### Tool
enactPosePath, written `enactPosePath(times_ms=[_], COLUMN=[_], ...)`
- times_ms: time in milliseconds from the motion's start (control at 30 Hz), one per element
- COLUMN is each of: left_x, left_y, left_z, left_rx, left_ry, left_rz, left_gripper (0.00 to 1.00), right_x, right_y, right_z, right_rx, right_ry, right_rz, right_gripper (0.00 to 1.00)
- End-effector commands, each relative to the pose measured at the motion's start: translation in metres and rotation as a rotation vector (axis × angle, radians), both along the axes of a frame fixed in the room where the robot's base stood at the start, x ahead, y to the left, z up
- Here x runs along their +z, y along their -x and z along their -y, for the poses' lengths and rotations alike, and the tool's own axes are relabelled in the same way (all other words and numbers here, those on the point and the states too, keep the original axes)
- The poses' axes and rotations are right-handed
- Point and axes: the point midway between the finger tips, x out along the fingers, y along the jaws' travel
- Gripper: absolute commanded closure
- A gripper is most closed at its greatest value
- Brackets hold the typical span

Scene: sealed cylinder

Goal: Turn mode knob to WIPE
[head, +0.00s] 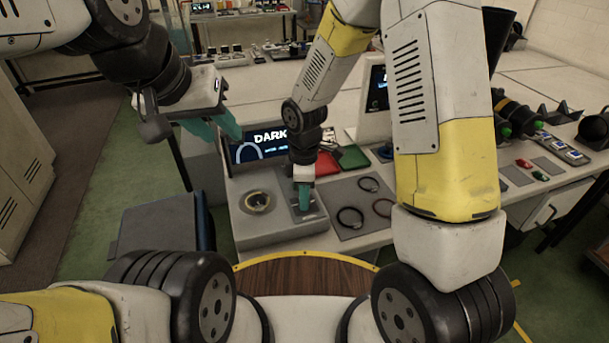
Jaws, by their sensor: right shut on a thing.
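My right gripper (304,200) points down onto a dark plate (318,212) on the grey console. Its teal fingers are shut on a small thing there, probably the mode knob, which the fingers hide. No WIPE marking can be read. A screen (270,142) behind the console shows the word DARK and part of a blue ring; the arm covers the rest of it. My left gripper (218,126), with teal fingers, hangs in the air to the left of the screen, apart from the console. Its finger gap is not clear.
A round dial with a yellowish ring (257,202) sits left of the plate. Several black rings (350,217) lie on a grey mat to the right. Red (326,164) and green (353,157) pieces lie behind. The bench (480,90) holds more gear at right.

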Motion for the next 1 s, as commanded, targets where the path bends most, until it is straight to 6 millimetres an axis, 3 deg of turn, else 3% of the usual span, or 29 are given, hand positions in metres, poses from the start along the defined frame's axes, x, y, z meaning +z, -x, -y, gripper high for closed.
enactPosePath(times_ms=[1000], left_x=[0.0], left_y=[0.0], left_z=[0.0], left_rx=[0.0], left_ry=[0.0], left_rz=[0.0], left_gripper=[0.65], right_x=[0.0008], right_y=[-0.0005], right_z=[-0.0002], right_rx=[-0.937], right_ry=[0.0], right_rz=[0.002], right_gripper=[1.0])
